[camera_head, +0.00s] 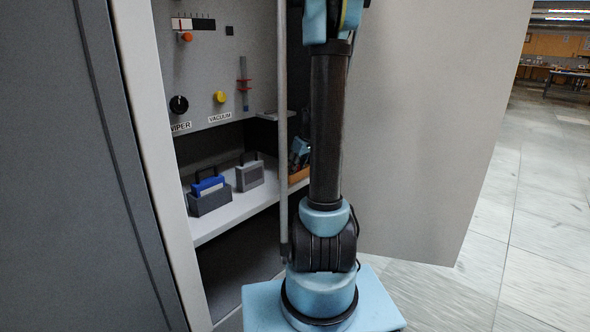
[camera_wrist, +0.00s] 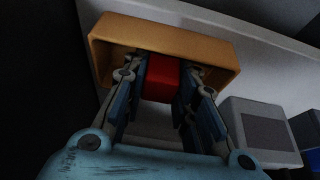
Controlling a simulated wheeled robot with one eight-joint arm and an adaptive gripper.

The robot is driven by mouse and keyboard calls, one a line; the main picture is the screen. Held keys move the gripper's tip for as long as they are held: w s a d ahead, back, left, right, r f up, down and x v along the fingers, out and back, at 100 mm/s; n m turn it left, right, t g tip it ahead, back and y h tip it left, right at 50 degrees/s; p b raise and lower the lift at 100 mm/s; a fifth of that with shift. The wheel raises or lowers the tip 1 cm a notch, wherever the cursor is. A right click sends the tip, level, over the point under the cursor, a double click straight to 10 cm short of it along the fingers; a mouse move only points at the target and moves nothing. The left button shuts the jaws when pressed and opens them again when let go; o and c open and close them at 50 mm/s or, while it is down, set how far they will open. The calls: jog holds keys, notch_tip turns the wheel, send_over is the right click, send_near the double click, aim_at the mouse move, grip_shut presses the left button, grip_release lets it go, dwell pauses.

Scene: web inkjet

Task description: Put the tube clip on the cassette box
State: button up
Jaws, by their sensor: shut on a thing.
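In the wrist view my gripper (camera_wrist: 160,85) is shut on a red block-like piece (camera_wrist: 161,76), likely the tube clip. The piece is between the fingers, at the opening of an orange tray (camera_wrist: 165,32); I cannot tell whether it touches the tray. In the head view my gripper (camera_head: 299,152) is partly hidden behind my arm, above the orange tray (camera_head: 299,175). Two handled boxes stand left of it on the white shelf: a plain grey one (camera_head: 250,177) and a dark grey one with a blue insert (camera_head: 209,203). I cannot tell which is the cassette box.
The white shelf (camera_head: 232,216) lies inside an open cabinet. Its back panel carries a yellow knob (camera_head: 220,97), a black knob (camera_head: 179,105) and a vertical tube with red pieces (camera_head: 244,82). A large grey door (camera_head: 425,130) stands open at right. A grey post (camera_head: 283,120) stands beside my arm.

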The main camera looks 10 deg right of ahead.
jog(key=o, duration=0.9)
jog(key=shift+f, duration=0.1)
jog(key=shift+c, duration=0.2)
jog(key=v, duration=1.2)
jog(key=s+a+f+m+h, duration=0.1)
jog(key=s+a+f+m, duration=0.1)
jog(key=s, duration=0.8)
jog(key=s+a+f+m+g, duration=0.1)
jog(key=s+f, duration=0.4)
jog(key=s, duration=0.5)
jog(key=s+a+f+m+h, duration=0.1)
jog(key=s+a+f+m, duration=0.3)
jog(key=s, duration=0.6)
jog(key=shift+s+a+f+h, duration=0.2)
jog(key=shift+a+h, duration=0.1)
jog(key=shift+a, duration=0.2)
